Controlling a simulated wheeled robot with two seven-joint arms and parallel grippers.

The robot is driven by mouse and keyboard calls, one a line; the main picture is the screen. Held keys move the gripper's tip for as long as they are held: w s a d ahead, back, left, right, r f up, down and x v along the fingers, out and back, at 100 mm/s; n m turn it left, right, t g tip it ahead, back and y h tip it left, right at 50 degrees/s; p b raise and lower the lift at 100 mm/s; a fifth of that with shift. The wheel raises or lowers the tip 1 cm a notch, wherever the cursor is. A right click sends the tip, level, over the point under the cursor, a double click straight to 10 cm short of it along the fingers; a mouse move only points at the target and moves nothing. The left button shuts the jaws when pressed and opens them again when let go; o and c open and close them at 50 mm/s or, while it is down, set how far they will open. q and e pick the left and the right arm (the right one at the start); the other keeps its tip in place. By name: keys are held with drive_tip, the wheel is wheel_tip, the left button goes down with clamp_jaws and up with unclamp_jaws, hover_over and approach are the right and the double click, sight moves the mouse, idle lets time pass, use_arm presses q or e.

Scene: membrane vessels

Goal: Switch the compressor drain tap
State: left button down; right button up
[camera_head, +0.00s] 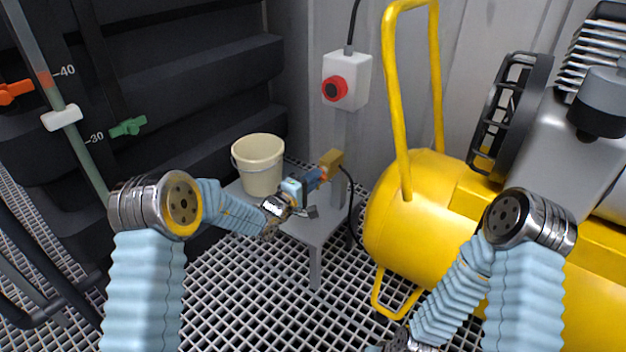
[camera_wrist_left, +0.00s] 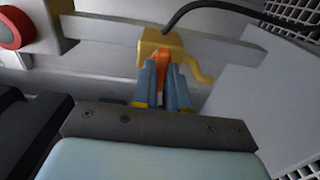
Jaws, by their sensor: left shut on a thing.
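The drain tap has a brass body (camera_head: 332,158) fixed to a grey post by the small grey table, with a thin black hose at it. In the left wrist view the brass body (camera_wrist_left: 160,45) has a curved spout to the right and an orange handle (camera_wrist_left: 163,72). My left gripper (camera_head: 318,177) reaches the tap from the front. Its blue fingers (camera_wrist_left: 162,82) are shut on the orange handle, one on each side. The fingers hide part of the handle. My right gripper (camera_head: 385,346) is cut off at the bottom edge; its fingers do not show.
A cream bucket (camera_head: 258,165) stands on the grey table (camera_head: 316,232), left of the tap. A switch box with a red button (camera_head: 347,80) is above the tap. The yellow compressor tank (camera_head: 420,205) is to the right. Black racks with orange and green valves fill the left.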

use_arm(q)
drive_tip(key=c, duration=1.1)
unclamp_jaws()
drive_tip(key=shift+c, duration=0.2)
drive_tip(key=v, duration=1.4)
drive_tip(key=shift+d, duration=0.1)
drive_tip(key=s+d+f+m+g+p, duration=0.25)
drive_tip(key=s+f+g, duration=0.35)
drive_tip(key=s, duration=0.3)
drive_tip(key=s+d+f+m+g+p, duration=0.1)
drive_tip(key=s+d+f+g+p, duration=0.15)
drive_tip(key=s+f+g, duration=0.55)
drive_tip(key=s+a+f+m+y+p, duration=0.4)
drive_tip(key=s+a+m+y+p, duration=0.1)
drive_tip(key=s, duration=0.6)
drive_tip(key=shift+s+a+f+y, duration=0.15)
drive_tip(key=shift+s+a+y, duration=0.15)
drive_tip(key=shift+a+y, duration=0.65)
